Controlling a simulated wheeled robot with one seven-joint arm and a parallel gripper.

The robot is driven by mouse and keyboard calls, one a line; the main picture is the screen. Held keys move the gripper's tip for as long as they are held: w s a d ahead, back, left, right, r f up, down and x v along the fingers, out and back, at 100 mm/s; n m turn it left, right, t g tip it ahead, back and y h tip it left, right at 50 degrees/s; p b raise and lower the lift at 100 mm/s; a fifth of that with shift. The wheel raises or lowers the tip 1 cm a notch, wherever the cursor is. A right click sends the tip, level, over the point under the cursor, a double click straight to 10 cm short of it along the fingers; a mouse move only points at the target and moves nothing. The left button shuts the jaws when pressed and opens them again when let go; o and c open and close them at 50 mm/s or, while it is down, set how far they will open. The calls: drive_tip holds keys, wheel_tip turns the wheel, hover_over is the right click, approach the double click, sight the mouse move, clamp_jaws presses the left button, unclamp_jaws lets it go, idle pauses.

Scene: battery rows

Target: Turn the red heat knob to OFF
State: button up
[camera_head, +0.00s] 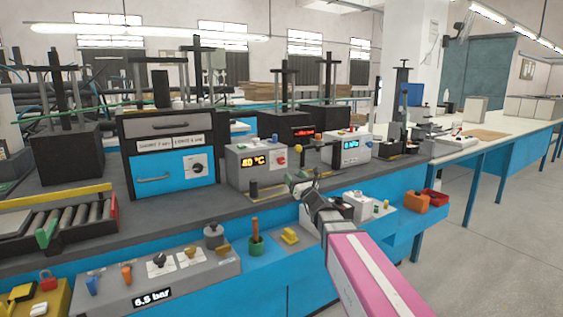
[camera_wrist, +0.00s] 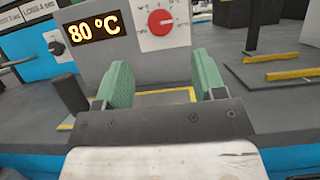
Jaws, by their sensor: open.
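The red heat knob (camera_wrist: 160,22) is on a white dial plate on the front of a grey box (camera_wrist: 110,55) in the wrist view. A lit display (camera_wrist: 95,32) reading 80 °C is left of it. In the head view the knob (camera_head: 281,160) is small and red on the box front. The dial's lettering is too small to read. My gripper (camera_wrist: 165,85) is open, with green fingers apart and nothing between them. It is in front of and below the knob, not touching it. In the head view my gripper (camera_head: 297,181) is in front of the box.
A black rod (camera_head: 253,189) stands left of my gripper at the box's front. A blue-fronted oven (camera_head: 172,165) is further left. A white box with a blue display (camera_head: 351,147) is to the right. Below is a lower shelf with a control panel (camera_head: 150,280) and a yellow block (camera_head: 290,236).

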sight(282, 161)
drive_tip(key=x, duration=1)
drive_tip(key=shift+w+a+r, duration=0.1)
drive_tip(key=shift+w+a, duration=0.15)
drive_tip(key=shift+w, duration=0.05)
drive_tip(key=c, duration=0.9)
